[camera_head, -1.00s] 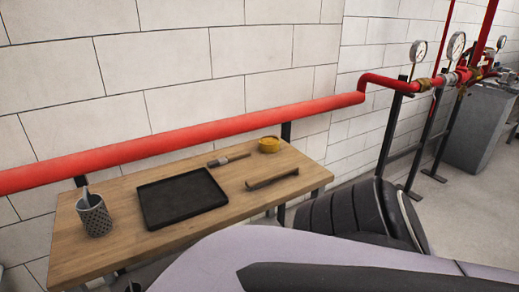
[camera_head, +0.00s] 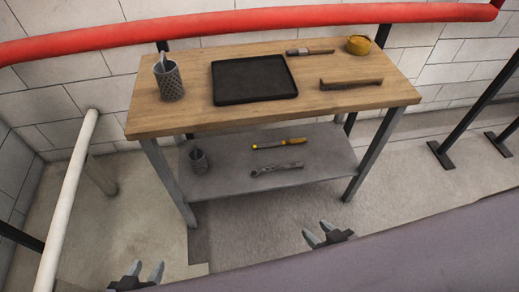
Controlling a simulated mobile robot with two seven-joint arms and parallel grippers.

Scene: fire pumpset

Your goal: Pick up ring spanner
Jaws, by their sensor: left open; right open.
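A grey metal tool that looks like the ring spanner (camera_head: 276,169) lies flat on the table's grey lower shelf (camera_head: 225,180), right of its middle. A tool with a yellow handle (camera_head: 279,144) lies just behind it on the same shelf. My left gripper (camera_head: 147,268) is open and empty at the bottom left of the head view, in front of and left of the shelf. My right gripper (camera_head: 316,231) is open and empty, in front of and to the right of the spanner, apart from it.
A small dark cup (camera_head: 199,161) stands on the shelf's left. A white pipe (camera_head: 66,205) runs at left.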

